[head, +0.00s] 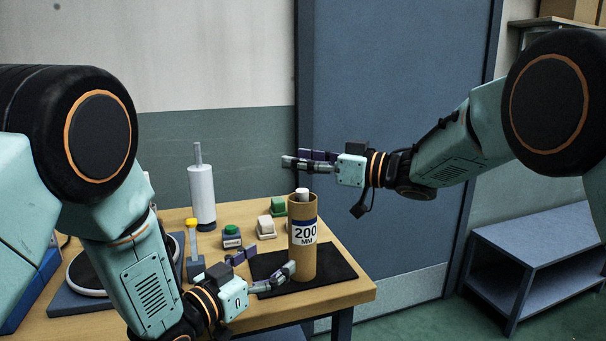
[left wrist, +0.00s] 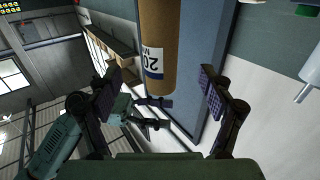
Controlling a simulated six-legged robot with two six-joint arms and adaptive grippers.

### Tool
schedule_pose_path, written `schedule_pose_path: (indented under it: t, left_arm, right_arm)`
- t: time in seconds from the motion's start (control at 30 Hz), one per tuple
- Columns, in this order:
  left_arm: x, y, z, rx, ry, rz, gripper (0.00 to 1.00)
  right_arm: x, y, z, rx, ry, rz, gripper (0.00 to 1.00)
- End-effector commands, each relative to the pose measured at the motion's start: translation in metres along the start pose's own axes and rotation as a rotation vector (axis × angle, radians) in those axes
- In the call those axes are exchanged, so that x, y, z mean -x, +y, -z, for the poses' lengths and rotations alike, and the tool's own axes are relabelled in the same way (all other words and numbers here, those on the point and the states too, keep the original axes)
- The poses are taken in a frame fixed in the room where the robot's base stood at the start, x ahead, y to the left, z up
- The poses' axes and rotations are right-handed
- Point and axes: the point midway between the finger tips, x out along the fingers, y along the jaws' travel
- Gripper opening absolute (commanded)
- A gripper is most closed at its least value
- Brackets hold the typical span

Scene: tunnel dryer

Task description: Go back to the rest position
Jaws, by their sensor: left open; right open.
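My left gripper (head: 262,271) is low over the table, open, with its fingers just left of a brown cardboard tube (head: 302,262) marked "200 MM". The tube stands upright on a black mat (head: 340,270), with a white piece showing at its top. In the left wrist view the tube (left wrist: 160,45) lies ahead between the open fingers of the left gripper (left wrist: 165,95); I cannot tell whether they touch it. My right gripper (head: 312,163) is open and empty, in the air above and behind the tube, its fingers pointing left. It is clear of the tube.
The wooden table (head: 355,292) also holds a white cylinder with a thin rod (head: 202,195), small blocks with green tops (head: 278,206), a yellow-handled item (head: 192,240) and a round dish (head: 85,272). A blue shelf bench (head: 540,250) stands at the right. A blue door (head: 390,90) is behind.

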Motion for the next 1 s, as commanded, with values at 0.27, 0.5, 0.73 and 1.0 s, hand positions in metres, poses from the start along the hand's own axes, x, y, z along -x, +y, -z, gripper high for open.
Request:
schedule_pose_path:
  t: [0.27,0.5,0.73,1.0]
  left_arm:
    - [-0.009,0.0,0.0,-0.003,0.0,-0.001,0.8]
    - [-0.044,0.0,0.0,-0.003,0.001,-0.002,0.8]
    - [-0.078,0.0,0.0,-0.003,0.001,-0.002,0.8]
    - [-0.111,0.0,-0.001,-0.001,0.0,-0.001,0.8]
  right_arm:
    - [0.0,0.0,0.0,0.0,0.0,0.0,0.51]
    - [0.0,0.0,0.0,0.0,0.0,0.0,0.51]
    - [0.0,0.0,0.0,0.0,0.0,0.0,0.51]
    - [0.0,0.0,0.0,0.0,0.0,0.0,0.51]
